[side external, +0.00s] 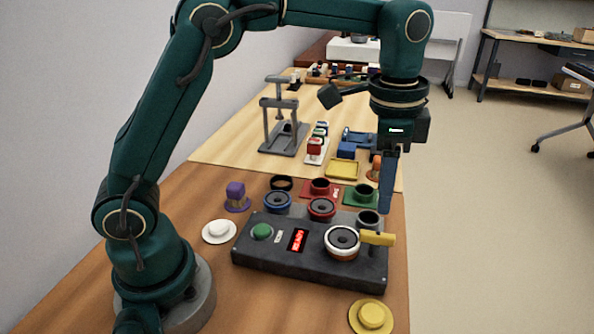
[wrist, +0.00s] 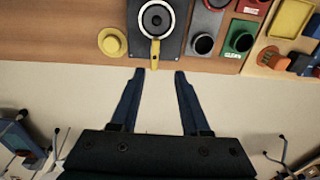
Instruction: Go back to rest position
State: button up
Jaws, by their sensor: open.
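My gripper (side external: 387,192) is open and empty, pointing down above the right edge of the table. In the wrist view its two blue fingers (wrist: 158,73) are spread apart over the floor, just off the table's edge. The dark test box (side external: 257,272) sits on the table with a green button (side external: 262,232) and a red lit display reading what looks like READY (side external: 298,240). A white-rimmed speaker (side external: 342,241) sits on the box, beside a yellow lever (side external: 377,238). In the wrist view the lever (wrist: 155,54) lies just beyond the fingertips.
A yellow disc (side external: 371,316) and a white disc (side external: 220,231) lie beside the box. Blue (side external: 277,202) and red-rimmed (side external: 321,208) speakers stand behind it. A purple piece (side external: 236,196), a grey press (side external: 283,125) and a yellow tray (side external: 343,168) are farther back. Open floor lies to the right.

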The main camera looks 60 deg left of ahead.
jog(key=s+a+r+n+t, duration=0.3)
jog(key=s+a+r+n, duration=0.15)
jog(key=s+r, duration=0.35)
jog(key=s+a+f+n+t, duration=0.1)
jog(key=s+f+n, duration=0.3)
jog(key=s+f, duration=0.3)
jog(key=shift+s+a+t, duration=0.3)
jog(key=shift+s+t, duration=0.1)
jog(key=shift+s, duration=0.25)
